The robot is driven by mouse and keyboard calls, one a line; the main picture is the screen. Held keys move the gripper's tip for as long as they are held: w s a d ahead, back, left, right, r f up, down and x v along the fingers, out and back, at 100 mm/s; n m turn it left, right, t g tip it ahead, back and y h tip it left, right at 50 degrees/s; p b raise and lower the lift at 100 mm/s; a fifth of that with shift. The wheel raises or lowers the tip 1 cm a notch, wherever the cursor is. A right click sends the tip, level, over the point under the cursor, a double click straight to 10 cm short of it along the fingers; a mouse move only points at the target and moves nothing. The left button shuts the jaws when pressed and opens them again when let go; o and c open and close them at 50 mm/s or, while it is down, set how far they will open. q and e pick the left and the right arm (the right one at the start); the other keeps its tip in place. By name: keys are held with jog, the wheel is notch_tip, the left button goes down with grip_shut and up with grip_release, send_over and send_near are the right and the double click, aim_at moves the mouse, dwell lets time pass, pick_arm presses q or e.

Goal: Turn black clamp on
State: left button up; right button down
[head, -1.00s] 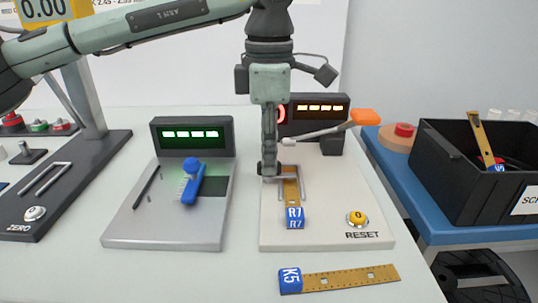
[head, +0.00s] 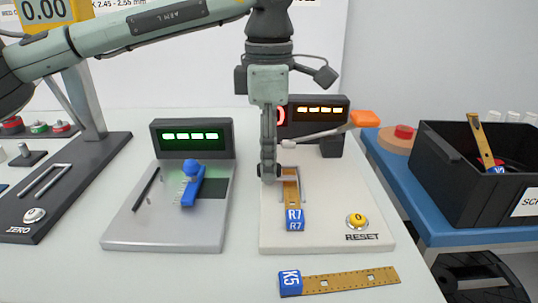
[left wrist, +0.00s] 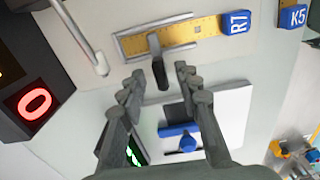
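The black clamp (left wrist: 161,76), a short lever with a dark handle, shows in the left wrist view across the yellow R7 strip (left wrist: 190,35). Its handle points back between the fingers of my left gripper (left wrist: 158,74). The fingers stand apart on either side of the handle, with visible gaps. In the head view my left gripper (head: 268,173) points down at the left edge of the R7 strip (head: 291,190), over the cream station (head: 330,220). It hides part of the clamp there. My right gripper is not in view.
A lever with an orange handle (head: 365,118) reaches over the cream station. A yellow RESET button (head: 357,221) is at its front right. A K5 strip (head: 345,280) lies in front. The grey station (head: 165,232) with a blue lever (head: 193,184) stands left.

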pick_arm(q)
notch_tip(320, 180, up, 12)
dwell(0.6)
